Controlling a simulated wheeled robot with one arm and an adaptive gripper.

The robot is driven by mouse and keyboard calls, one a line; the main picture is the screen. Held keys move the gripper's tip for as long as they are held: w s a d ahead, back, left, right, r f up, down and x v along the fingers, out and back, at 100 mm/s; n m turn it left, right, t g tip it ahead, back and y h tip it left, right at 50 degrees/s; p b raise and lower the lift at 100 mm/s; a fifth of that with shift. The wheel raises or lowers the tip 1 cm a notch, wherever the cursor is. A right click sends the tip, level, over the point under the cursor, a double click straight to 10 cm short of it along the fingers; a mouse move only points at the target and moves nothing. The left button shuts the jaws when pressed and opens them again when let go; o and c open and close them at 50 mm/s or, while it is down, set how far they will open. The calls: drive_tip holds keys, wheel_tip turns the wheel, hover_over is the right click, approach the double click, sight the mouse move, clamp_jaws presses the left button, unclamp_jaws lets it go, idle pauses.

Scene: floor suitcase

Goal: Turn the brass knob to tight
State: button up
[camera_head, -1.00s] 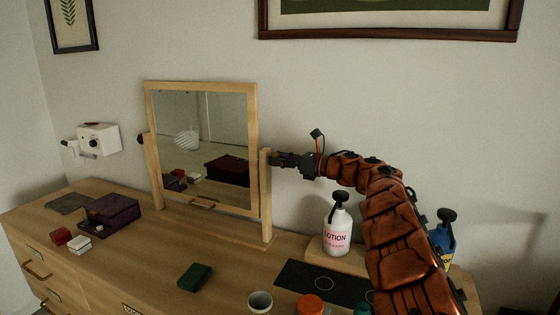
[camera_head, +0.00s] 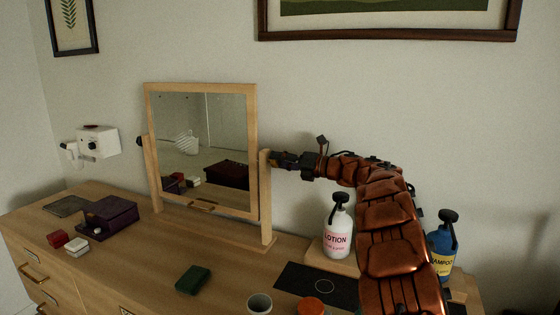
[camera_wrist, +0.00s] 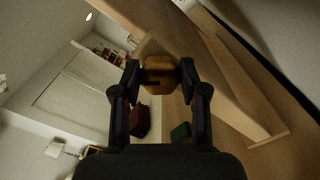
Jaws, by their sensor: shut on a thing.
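The brass knob (camera_wrist: 159,75) shows in the wrist view between the two fingertips of my gripper (camera_wrist: 160,80). It has a dark slot or mark on its face. My gripper is shut on the knob, one finger on each side. In the head view my gripper (camera_head: 288,160) is at the right post (camera_head: 265,195) of the tilting mirror (camera_head: 203,145), and it hides the knob there. The mirror stands upright in its light wood frame on the dresser. A dark knob (camera_head: 140,141) is on the mirror's left side.
A lotion bottle (camera_head: 337,232) and a blue shampoo bottle (camera_head: 442,248) stand near my arm. A dark mat (camera_head: 310,284), a cup (camera_head: 259,303), an orange lid (camera_head: 311,306), a green box (camera_head: 194,279) and a purple box (camera_head: 110,216) are on the dresser (camera_head: 150,255).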

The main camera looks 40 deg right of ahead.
drive_tip(key=shift+f+m+p, duration=0.1)
drive_tip(key=shift+m+p, duration=1.9)
drive_tip(key=shift+m, duration=2.1)
drive_tip(key=o, duration=1.1)
drive_tip(key=shift+d, duration=0.1)
drive_tip(key=v, duration=1.2)
drive_tip(key=shift+f, duration=0.1)
